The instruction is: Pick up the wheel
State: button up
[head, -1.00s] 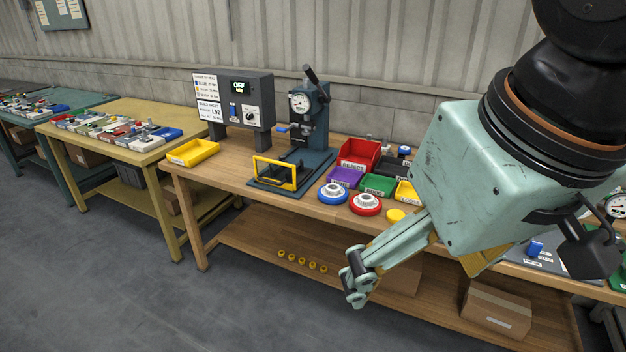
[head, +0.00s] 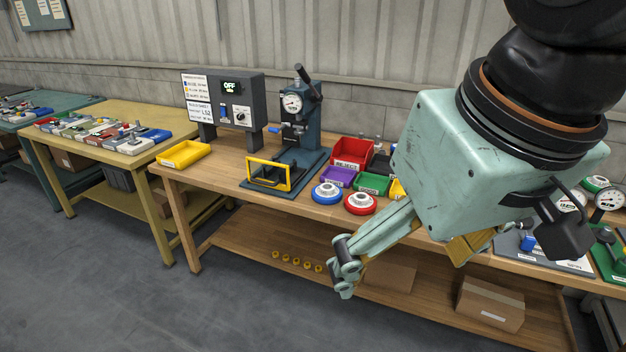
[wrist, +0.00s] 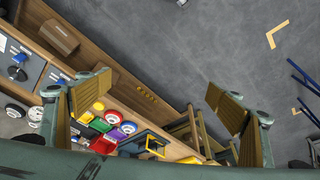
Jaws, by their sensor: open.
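Two wheels stand side by side near the front edge of the wooden workbench: a blue-rimmed wheel (head: 326,192) and a red-rimmed wheel (head: 360,203), each with a pale hub. The wrist view also shows the blue wheel (wrist: 128,128) and the red wheel (wrist: 113,117), small and far off. The task does not say which wheel is meant. My gripper (head: 410,262) is open and empty, in front of the bench and to the right of both wheels, apart from them. In the wrist view my gripper (wrist: 155,100) has its fingers spread wide.
Behind the wheels are a purple bin (head: 338,177), green bin (head: 371,184) and red bin (head: 352,153). A press (head: 300,125) with a yellow guard (head: 268,174) stands left of them. A cardboard box (head: 490,303) sits on the lower shelf. Open floor lies in front.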

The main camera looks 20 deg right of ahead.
aim_at(361, 202)
jog(key=w+d+r+m+g+p, duration=0.1)
jog(key=w+d+r+m+p, duration=0.15)
jog(key=w, duration=0.75)
jog(key=w+d+r+m+p, duration=0.15)
jog(key=w+r, duration=0.25)
jog(key=w, duration=0.6)
jog(key=w+d+f+m+g+p, duration=0.1)
jog(key=w+d+m+p, duration=0.15)
jog(key=w, duration=0.65)
jog(key=w+d+f+m+p, duration=0.1)
jog(key=w+d+f, duration=0.15)
jog(key=w, duration=0.65)
jog(key=w+d+f+m+g+p, duration=0.1)
jog(key=w+d+f+m+p, duration=0.1)
jog(key=w+d+f, duration=0.35)
jog(key=w+d+f+m+p, duration=0.2)
jog(key=w+d+f, duration=0.1)
jog(key=w, duration=0.6)
jog(key=w+d+f+m+p, duration=0.1)
jog(key=w+d+f, duration=0.1)
jog(key=f, duration=0.3)
jog(key=w+d+f+m+p, duration=0.1)
jog(key=w+d+f, duration=0.2)
jog(key=f, duration=0.3)
jog(key=w+d+f+m+g+p, duration=0.1)
jog(key=w+d+f, duration=0.2)
jog(key=w+f, duration=0.2)
jog(key=shift+f, duration=0.2)
